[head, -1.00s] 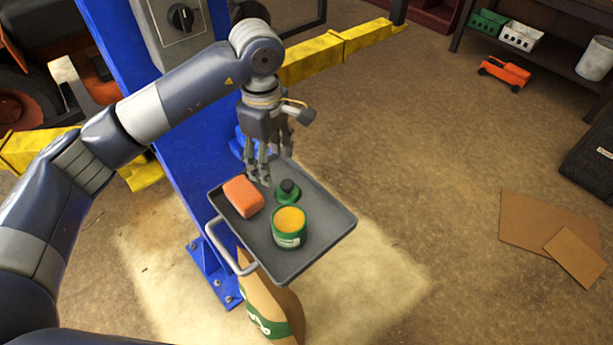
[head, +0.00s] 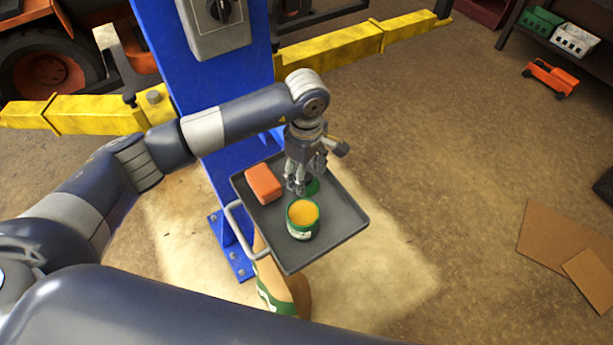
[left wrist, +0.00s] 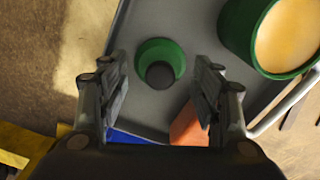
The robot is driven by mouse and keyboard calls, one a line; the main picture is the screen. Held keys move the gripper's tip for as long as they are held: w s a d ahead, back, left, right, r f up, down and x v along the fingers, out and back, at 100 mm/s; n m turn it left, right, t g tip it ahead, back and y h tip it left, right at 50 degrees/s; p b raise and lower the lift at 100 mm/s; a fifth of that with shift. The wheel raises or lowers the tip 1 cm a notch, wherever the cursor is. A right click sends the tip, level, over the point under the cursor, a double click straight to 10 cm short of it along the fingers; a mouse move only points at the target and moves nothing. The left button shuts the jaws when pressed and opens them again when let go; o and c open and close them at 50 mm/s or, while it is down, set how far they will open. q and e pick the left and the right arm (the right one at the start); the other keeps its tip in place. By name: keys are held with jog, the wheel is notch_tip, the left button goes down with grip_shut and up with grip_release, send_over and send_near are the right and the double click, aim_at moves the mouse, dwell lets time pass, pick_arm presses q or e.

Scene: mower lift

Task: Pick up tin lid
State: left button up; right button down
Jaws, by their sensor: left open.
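The tin lid, a green disc with a dark knob, lies on the grey tray (head: 338,232). In the head view the lid (head: 313,187) is partly hidden by my left gripper (head: 303,188). In the left wrist view the lid (left wrist: 158,52) shows whole, with its dark knob towards the gripper. My left gripper (left wrist: 162,78) is open and empty, pointing down just over the lid, with one finger to each side. I cannot tell how much height is left between fingertips and knob.
An open green tin (head: 302,219) with orange-yellow contents stands close to the lid. An orange block (head: 264,184) lies on the tray's left side. The blue lift post (head: 215,90) stands behind, with yellow lift arms (head: 330,52). The tray's right part is bare.

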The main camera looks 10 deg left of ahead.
pick_arm(q)
jog(key=shift+f, duration=0.95)
jog(key=shift+s, duration=0.1)
jog(key=c, duration=0.9)
